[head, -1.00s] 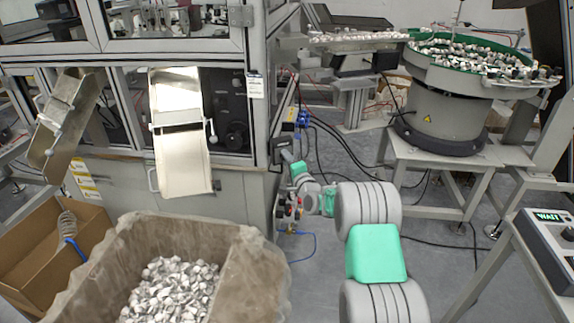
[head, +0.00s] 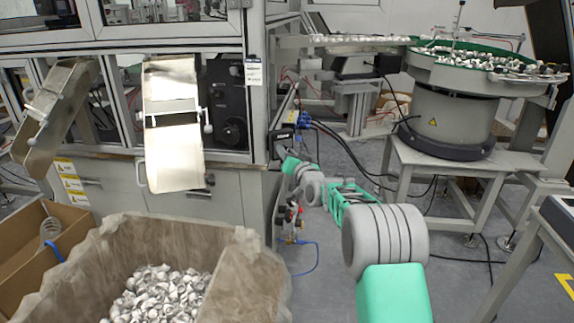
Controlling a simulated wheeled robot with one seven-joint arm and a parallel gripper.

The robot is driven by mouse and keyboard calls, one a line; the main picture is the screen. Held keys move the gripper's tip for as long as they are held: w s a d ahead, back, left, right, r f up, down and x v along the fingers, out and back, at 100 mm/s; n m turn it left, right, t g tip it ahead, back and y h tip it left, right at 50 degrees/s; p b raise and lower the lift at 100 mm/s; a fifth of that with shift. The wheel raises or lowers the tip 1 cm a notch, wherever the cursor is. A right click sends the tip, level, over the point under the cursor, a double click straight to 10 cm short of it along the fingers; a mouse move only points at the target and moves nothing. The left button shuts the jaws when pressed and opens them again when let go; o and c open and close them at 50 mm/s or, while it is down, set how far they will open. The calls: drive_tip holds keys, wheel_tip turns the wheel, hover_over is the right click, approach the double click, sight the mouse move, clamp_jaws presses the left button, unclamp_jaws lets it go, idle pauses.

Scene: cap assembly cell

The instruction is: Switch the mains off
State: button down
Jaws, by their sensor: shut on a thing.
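My gripper (head: 281,145) is at the right-hand side of the machine cabinet (head: 222,196), at the end of my grey and green arm. It is small and dark here, and its fingers are hard to make out. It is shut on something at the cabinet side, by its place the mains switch. The switch itself is hidden behind my gripper and wrist, so its handle position cannot be read.
Red-handled air fittings (head: 292,218) with a blue hose sit just below my wrist. Blue connectors and black cables (head: 330,132) run close to its right. A lined bin (head: 240,268) of caps stands front left. A bowl feeder (head: 452,115) stands on the right.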

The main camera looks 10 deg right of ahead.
drive_tip(key=shift+n+b, duration=2.75)
drive_tip(key=shift+n, duration=0.05)
drive_tip(key=c, duration=1.1)
unclamp_jaws()
drive_tip(key=shift+o, duration=0.2)
drive_tip(key=p+v, duration=0.1)
drive_tip(key=v, duration=0.6)
drive_tip(key=shift+s, duration=0.4)
